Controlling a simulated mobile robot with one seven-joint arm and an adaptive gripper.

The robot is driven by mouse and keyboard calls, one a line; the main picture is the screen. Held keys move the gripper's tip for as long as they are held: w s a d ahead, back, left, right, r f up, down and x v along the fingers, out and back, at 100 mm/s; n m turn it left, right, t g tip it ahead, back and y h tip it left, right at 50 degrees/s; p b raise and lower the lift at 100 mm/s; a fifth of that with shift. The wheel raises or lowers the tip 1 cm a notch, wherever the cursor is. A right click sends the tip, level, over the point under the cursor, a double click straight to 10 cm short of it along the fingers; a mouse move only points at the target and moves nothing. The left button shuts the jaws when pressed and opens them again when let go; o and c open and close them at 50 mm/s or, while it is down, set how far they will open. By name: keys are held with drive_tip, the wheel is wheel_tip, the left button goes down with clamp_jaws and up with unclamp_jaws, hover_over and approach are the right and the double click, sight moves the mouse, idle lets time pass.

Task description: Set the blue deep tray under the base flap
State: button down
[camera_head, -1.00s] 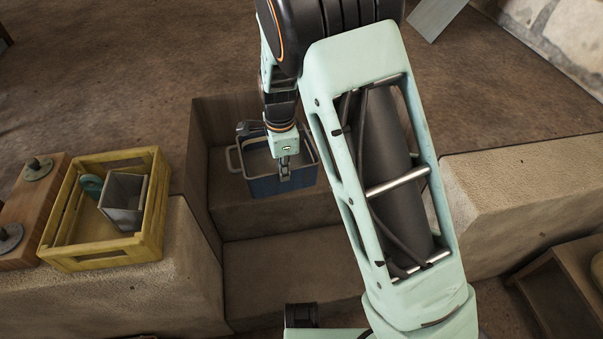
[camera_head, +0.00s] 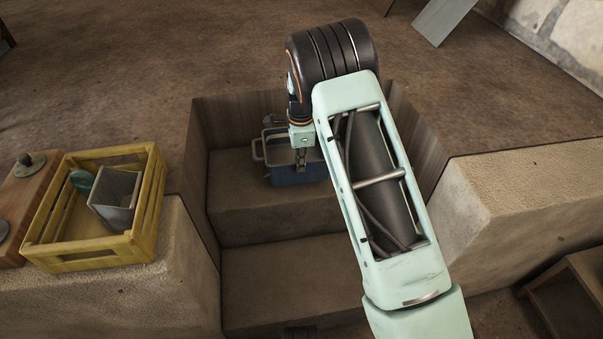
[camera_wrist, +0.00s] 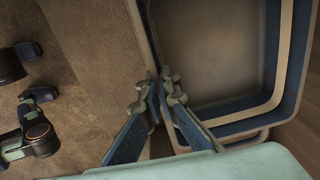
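The blue deep tray (camera_head: 298,176) is in the stepped recess, near its back wall, with a handle loop on its left side. It looks upright and its inside looks empty. In the wrist view the tray (camera_wrist: 293,85) fills the right side. My gripper (camera_head: 301,168) points down at the tray's near wall. In the wrist view my gripper's fingertips (camera_wrist: 160,80) are closed together on either side of the tray's wall. I cannot tell whether the tray's bottom touches the step. I cannot make out the base flap for certain.
The recess has an upper step (camera_head: 270,215) and a lower step (camera_head: 285,275), both bare. A yellow crate (camera_head: 95,250) holding a grey container (camera_head: 117,198) stands left on a stone block. Another stone block (camera_head: 520,190) is at the right. A tilted panel (camera_head: 445,18) stands at the back.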

sight(301, 176)
drive_tip(key=shift+w+d+f+b, duration=0.1)
drive_tip(key=shift+w+f+b, duration=0.15)
drive_tip(key=shift+f, duration=0.75)
drive_tip(key=shift+w+d+f+b, duration=0.1)
drive_tip(key=shift+w+f+b, duration=0.15)
drive_tip(key=shift+f, duration=0.75)
drive_tip(key=shift+f, duration=0.2)
drive_tip(key=c, duration=2.2)
unclamp_jaws()
drive_tip(key=shift+s, duration=0.1)
drive_tip(key=shift+o, duration=0.2)
